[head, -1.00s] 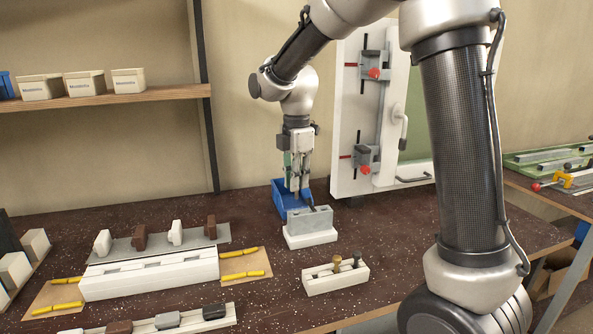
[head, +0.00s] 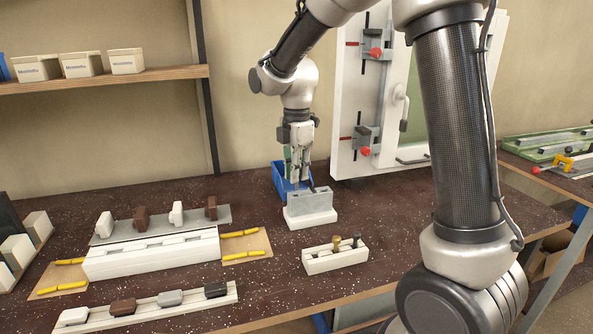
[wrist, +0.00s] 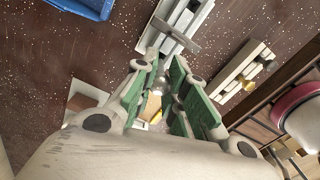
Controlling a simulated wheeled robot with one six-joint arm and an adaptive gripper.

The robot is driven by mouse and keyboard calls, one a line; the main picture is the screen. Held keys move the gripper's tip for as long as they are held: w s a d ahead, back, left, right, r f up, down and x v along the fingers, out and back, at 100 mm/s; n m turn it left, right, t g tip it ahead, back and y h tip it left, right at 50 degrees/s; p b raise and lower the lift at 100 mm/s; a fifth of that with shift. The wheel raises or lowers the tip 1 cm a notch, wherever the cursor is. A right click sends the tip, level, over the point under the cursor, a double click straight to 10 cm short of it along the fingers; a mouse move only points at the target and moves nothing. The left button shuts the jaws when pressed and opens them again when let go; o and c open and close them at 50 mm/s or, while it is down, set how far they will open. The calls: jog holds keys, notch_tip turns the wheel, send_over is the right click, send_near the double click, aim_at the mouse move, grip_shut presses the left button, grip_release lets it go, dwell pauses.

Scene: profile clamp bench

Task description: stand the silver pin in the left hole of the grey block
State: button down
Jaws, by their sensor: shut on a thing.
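The grey block (head: 300,203) stands upright on a white base on the bench. A dark, thin upright piece (head: 311,184) shows at its top; I cannot tell what it is. My gripper (head: 298,181) is just above and behind the block's left part in the head view. In the wrist view my gripper (wrist: 158,92) has green-padded fingers shut on the silver pin (wrist: 160,84), whose small bright end shows between them. The block (wrist: 186,20) appears beyond the fingertips, with a grey bar across it. The left hole and the pin's lower end are not clear.
A blue bin (head: 280,180) stands close behind the block. A white rack (head: 335,260) in front holds a brass and a dark pin. A white fixture (head: 150,255) and a row of clamp pieces (head: 145,308) lie left. A white panel (head: 345,120) stands behind right.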

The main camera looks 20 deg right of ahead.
aim_at(297, 190)
jog(key=shift+f, duration=0.15)
dwell(0.5)
jog(key=shift+f, duration=2.3)
jog(key=c, duration=1.4)
grip_release()
jog(key=shift+o, duration=0.2)
jog(key=shift+r, duration=0.1)
jog(key=shift+r, duration=3.95)
